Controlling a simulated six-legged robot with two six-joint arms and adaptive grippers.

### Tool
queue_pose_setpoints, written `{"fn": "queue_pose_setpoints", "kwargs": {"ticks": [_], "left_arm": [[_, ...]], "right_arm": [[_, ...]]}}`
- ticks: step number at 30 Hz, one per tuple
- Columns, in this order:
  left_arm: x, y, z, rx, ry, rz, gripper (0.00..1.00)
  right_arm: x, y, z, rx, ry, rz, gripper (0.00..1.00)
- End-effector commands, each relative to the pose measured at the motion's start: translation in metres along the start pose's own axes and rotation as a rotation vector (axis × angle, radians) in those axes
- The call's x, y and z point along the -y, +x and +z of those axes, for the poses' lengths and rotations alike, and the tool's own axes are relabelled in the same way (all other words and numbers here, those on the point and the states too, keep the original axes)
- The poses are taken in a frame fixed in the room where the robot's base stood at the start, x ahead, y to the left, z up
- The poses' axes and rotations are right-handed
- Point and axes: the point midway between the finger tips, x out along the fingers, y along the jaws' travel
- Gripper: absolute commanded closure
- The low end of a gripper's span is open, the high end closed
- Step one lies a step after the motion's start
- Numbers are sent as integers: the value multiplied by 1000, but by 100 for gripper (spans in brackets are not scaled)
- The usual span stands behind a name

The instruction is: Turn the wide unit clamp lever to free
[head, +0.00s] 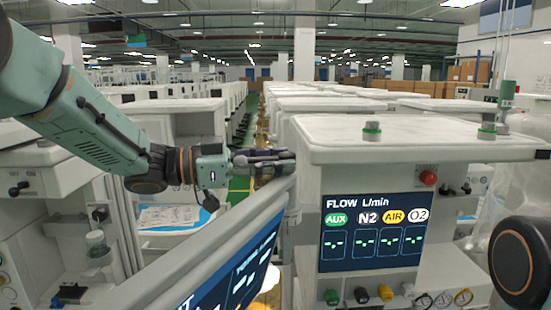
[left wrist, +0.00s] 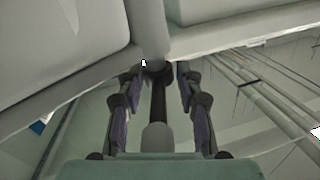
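My left gripper (head: 284,160) reaches in from the left to the near left edge of the wide white unit (head: 340,160), above the tilted screen. In the left wrist view, its two dark fingers (left wrist: 158,72) are apart. A thin black lever with a grey rounded end (left wrist: 157,137) lies between them, its end towards the palm. Gaps show on both sides of the lever. Its far end meets a dark collar on a grey post (left wrist: 150,30). In the head view I cannot make out the lever. My right gripper is not in view.
A tilted display panel (head: 228,270) stands below my left gripper. The unit's front carries a flow screen (head: 370,231) and a red knob (head: 428,178). Green-ringed fittings (head: 372,131) stand on its top. Rows of carts fill the background, with a narrow aisle between them.

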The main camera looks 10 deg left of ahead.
Motion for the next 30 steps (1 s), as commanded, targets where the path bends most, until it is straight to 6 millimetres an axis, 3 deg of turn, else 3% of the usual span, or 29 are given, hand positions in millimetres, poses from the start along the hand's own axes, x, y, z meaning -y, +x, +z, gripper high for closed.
{"fn": "queue_pose_setpoints", "kwargs": {"ticks": [7, 19, 30], "left_arm": [[0, 1, 0, 0, 1, 0, 66], [-1, 1, 0, 1, 0, 1, 100], [0, 1, 0, 1, 0, 0, 100]], "right_arm": [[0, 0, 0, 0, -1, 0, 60], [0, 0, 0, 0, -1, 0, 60], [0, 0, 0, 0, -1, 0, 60]]}}
